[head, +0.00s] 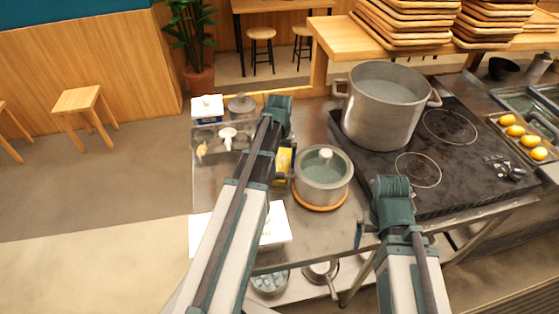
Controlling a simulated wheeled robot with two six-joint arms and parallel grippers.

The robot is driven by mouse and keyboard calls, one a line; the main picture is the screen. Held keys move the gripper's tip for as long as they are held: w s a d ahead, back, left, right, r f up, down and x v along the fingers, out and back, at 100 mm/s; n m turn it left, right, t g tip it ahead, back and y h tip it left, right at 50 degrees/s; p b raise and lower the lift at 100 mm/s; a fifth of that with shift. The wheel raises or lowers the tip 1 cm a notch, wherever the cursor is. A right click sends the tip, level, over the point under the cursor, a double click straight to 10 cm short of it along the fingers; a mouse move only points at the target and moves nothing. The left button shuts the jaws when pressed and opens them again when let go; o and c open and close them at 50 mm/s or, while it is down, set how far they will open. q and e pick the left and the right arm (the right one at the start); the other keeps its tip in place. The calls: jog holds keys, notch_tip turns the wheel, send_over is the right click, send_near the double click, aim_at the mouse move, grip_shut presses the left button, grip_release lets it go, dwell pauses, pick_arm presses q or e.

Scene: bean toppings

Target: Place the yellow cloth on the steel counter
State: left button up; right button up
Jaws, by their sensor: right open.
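A small yellow thing (283,160), which looks like the yellow cloth, shows just right of my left wrist, left of the lidded pot. My arm hides part of it. My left gripper (270,172) is over the steel counter (315,232), right beside the yellow thing. Its fingers are too hidden to show whether they hold it. My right gripper (365,236) is open and empty near the counter's front edge, below the stove.
A glass-lidded pot (322,182) stands on a round wooden board (320,207). A large steel pot (384,108) stands on the black stove (440,185). A white tray (275,228) lies partly under my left arm. Bare counter shows right of the tray.

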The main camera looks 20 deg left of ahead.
aim_at(279, 162)
pick_arm(q)
jog(key=shift+r, duration=0.1)
notch_tip(279, 162, up, 12)
jog(key=p, duration=1.2)
notch_tip(279, 162, down, 12)
jog(key=b, duration=1.2)
jog(key=shift+r+p, duration=0.2)
jog(key=shift+p, duration=0.1)
notch_tip(279, 162, up, 12)
jog(key=p, duration=1.2)
notch_tip(279, 162, down, 13)
jog(key=b, duration=1.3)
jog(key=shift+f, duration=0.1)
notch_tip(279, 162, up, 16)
jog(key=p, duration=1.6)
jog(key=shift+r, duration=0.25)
